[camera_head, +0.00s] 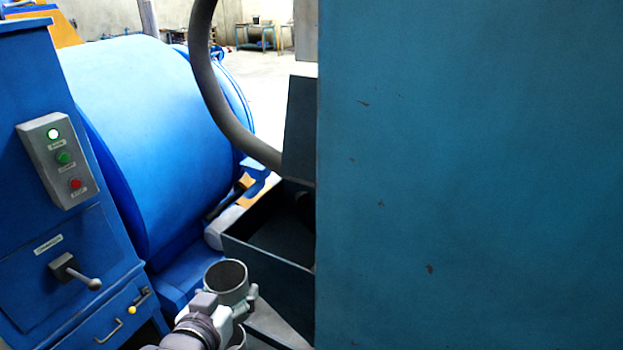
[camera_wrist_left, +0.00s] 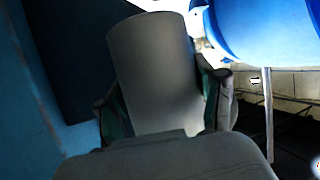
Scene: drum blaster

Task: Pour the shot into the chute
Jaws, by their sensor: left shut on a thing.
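My left gripper (camera_head: 232,308) is shut around a grey cylindrical cup (camera_head: 226,278). The cup is upright or nearly so in the head view, with dark contents or a dark inside showing at its open top. In the left wrist view the cup (camera_wrist_left: 160,75) stands between the two fingers of the left gripper (camera_wrist_left: 165,100). An open dark blue box-like chute (camera_head: 268,243) lies just beyond and to the right of the cup. The cup is apart from it in the head view. Whether shot is in the cup cannot be told. My right gripper is out of view.
A large blue drum (camera_head: 150,135) fills the left. A control box (camera_head: 56,160) with a lit green lamp is on the blue cabinet at far left. A big teal panel (camera_head: 470,180) blocks the right half. A grey hose (camera_head: 215,90) curves down behind the chute.

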